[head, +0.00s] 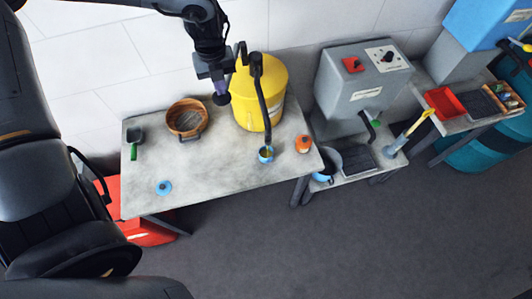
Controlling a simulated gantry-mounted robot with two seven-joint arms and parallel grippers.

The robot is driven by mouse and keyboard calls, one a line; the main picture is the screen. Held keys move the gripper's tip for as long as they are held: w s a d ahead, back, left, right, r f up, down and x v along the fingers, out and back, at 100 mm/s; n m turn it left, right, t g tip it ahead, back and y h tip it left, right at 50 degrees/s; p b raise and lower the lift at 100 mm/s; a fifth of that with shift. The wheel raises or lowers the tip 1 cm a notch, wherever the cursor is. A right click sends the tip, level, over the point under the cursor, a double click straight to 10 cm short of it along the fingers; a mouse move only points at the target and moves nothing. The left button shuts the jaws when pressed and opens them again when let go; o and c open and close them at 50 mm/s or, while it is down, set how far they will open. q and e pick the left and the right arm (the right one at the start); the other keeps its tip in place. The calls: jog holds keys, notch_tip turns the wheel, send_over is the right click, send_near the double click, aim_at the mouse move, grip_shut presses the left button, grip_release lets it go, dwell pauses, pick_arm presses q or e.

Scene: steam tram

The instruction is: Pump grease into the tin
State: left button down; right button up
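A yellow grease drum (271,82) stands at the back of the grey table. A black pump fitting is on its top, and a black spout (262,98) curves down its front. A small blue tin (265,154) stands at the spout's lower end, with something yellow showing inside it. My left gripper (221,97) points down just left of the drum, above the table. Its fingers are small and dark, so I cannot tell whether they are open or shut, or whether they touch the pump. My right gripper is not in view.
On the table (215,178) are a brown round sieve or basket (186,118), a dark green-handled scoop (135,138), a blue ring-like piece (164,187) and an orange container (303,144). A grey machine (352,80) stands to the right. The table's front middle is clear.

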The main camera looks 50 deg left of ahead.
pick_arm(q)
jog(key=shift+f+b, duration=2.45)
jog(key=shift+f, duration=0.7)
jog(key=shift+r+p, duration=1.4)
jog(key=shift+r, duration=0.45)
notch_tip(320, 180, up, 9)
jog(key=p, duration=0.6)
jog(key=shift+f, duration=0.15)
